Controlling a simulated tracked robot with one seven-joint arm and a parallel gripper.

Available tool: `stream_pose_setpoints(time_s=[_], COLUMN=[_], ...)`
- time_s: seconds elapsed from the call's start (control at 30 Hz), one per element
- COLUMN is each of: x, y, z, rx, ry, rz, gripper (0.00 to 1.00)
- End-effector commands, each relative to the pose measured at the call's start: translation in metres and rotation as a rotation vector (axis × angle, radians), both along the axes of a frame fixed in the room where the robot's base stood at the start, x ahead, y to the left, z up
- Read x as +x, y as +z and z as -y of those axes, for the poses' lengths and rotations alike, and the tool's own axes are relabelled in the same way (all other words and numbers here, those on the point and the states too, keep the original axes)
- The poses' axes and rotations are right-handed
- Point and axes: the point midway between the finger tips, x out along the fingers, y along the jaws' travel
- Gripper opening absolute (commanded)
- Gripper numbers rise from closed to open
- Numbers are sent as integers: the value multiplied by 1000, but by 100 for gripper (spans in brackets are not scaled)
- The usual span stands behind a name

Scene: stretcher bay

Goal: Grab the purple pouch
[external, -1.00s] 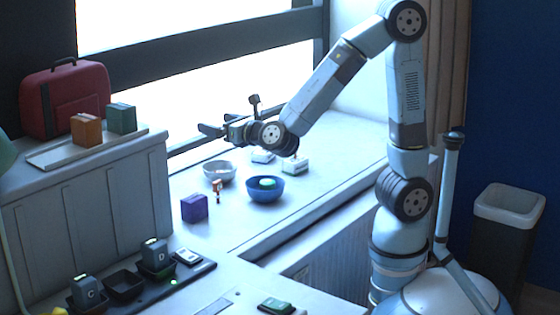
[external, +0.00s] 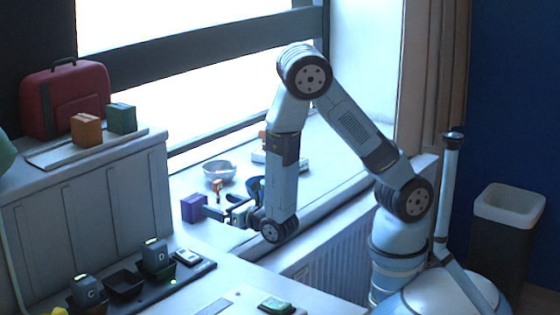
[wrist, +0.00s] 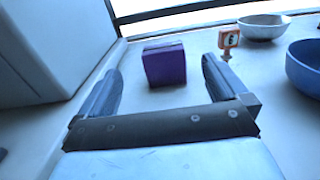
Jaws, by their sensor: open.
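The purple pouch (external: 192,208) is a small box-like block standing on the windowsill, left of the bowls in the external view. In the wrist view the pouch (wrist: 165,64) stands ahead of my gripper, between the lines of the two fingers and just beyond their tips. My gripper (wrist: 161,68) is open, with nothing between its fingers. In the external view my gripper (external: 212,206) is low over the sill, pointing left at the pouch. Whether a fingertip touches the pouch cannot be told.
A small orange-red number marker (wrist: 229,40) stands right of the pouch, close to my right finger. A grey bowl (wrist: 264,27) and a blue bowl (wrist: 306,66) are farther right. A grey cabinet (wrist: 52,45) rises on the left. The window frame (external: 220,138) runs behind.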

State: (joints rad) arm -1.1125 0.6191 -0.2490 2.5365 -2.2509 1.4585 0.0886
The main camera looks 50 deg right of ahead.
Motion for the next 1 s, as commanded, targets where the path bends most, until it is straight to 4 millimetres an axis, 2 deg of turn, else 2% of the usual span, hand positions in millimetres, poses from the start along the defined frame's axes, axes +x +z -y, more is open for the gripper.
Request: stream_pose_setpoints(time_s=[0.03, 0.13, 0.37, 0.73, 1.0], x=[0, 0, 7, 67, 87], y=[-11, -24, -35, -34, -34], z=[0, 0, 0, 0, -1], rx=[-5, -2, 2, 2, 0], ry=[0, 0, -1, -2, 0], rz=[-2, -1, 1, 1, 0], gripper=[100, 100, 100, 100, 100])
